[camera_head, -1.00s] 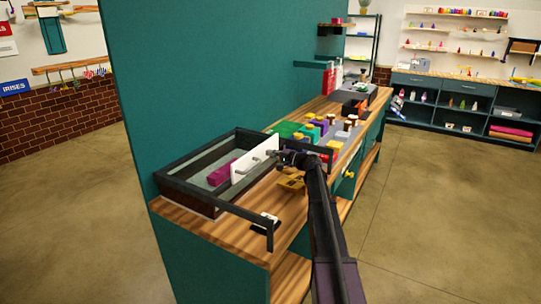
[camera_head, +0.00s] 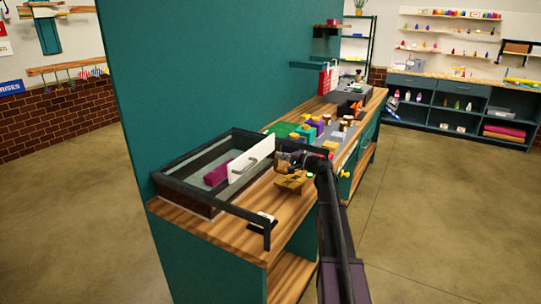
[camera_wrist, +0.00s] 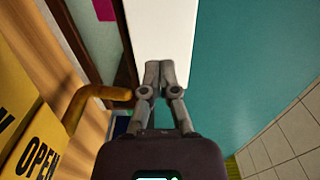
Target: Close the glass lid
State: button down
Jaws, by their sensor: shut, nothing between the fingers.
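A dark-framed case (camera_head: 187,190) sits on the left end of the wooden counter, with a magenta block (camera_head: 217,173) inside. I cannot tell clear glass apart from the open frame, so the lid's exact position is unclear. My gripper (camera_head: 281,158) is shut and empty at the right end of the white panel. In the wrist view, my gripper's fingertips (camera_wrist: 159,70) are together against the white panel (camera_wrist: 160,35); whether they touch it is unclear.
A yellow sign reading OPEN (camera_wrist: 40,145) stands close to the gripper, left in the wrist view. A dark rail (camera_head: 225,207) runs along the case's front. Coloured blocks (camera_head: 308,130) crowd the counter behind the gripper. A teal wall (camera_head: 200,70) rises behind the case.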

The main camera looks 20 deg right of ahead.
jog(key=v, duration=0.8)
jog(key=shift+a+f, duration=0.1)
jog(key=shift+f, duration=0.05)
dwell(0.4)
